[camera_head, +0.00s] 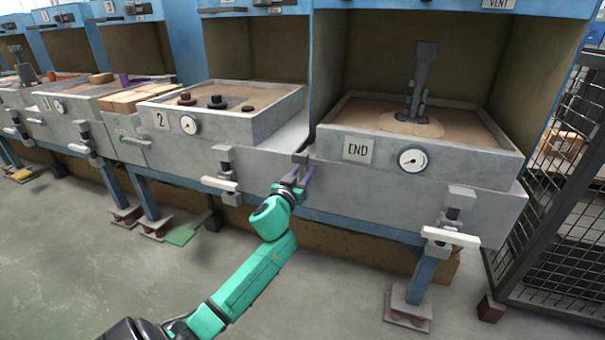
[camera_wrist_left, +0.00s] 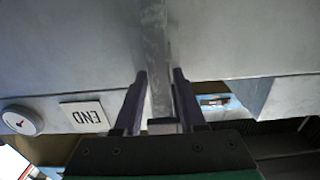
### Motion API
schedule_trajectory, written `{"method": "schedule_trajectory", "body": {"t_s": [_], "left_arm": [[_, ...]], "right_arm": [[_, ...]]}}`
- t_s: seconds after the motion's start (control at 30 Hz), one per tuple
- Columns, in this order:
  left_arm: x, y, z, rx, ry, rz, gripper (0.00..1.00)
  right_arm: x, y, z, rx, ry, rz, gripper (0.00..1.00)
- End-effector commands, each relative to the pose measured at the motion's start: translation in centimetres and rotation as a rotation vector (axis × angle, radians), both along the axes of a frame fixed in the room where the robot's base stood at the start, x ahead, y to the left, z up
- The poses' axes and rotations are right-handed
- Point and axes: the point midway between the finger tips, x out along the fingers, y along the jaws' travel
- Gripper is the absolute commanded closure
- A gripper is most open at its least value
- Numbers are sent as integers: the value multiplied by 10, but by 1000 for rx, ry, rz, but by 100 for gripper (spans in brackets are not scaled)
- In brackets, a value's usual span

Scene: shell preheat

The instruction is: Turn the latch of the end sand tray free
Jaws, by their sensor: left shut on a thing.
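The end sand tray (camera_head: 440,165) is a grey box with an END plate (camera_head: 358,149) and a round dial; sand and a dark fixture show in it. A small grey latch (camera_head: 300,157) sits at its left front edge, beside the gap to tray 2. My left gripper (camera_head: 298,176) is shut on this latch, reaching up from below. In the left wrist view the two dark fingers (camera_wrist_left: 160,78) lie either side of a narrow upright grey bar (camera_wrist_left: 158,50), and the END plate shows upside down. The fingers hide part of the latch. My right gripper is not in view.
Tray 2 (camera_head: 240,126) stands left of the end tray. White-handled clamps (camera_head: 450,237) hang on the tray fronts. A black mesh fence (camera_head: 560,210) closes the right side. The floor (camera_head: 110,270) in front at the left is clear.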

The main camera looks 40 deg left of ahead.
Motion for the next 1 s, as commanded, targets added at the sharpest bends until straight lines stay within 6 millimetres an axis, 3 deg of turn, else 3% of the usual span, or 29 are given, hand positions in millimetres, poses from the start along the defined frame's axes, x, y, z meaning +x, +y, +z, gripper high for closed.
{"method": "schedule_trajectory", "body": {"t_s": [0.37,1.0], "left_arm": [[1,-3,-1,104,41,-1,100],[5,-15,-8,640,229,-2,100]], "right_arm": [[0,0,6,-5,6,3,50],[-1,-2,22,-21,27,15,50]]}}
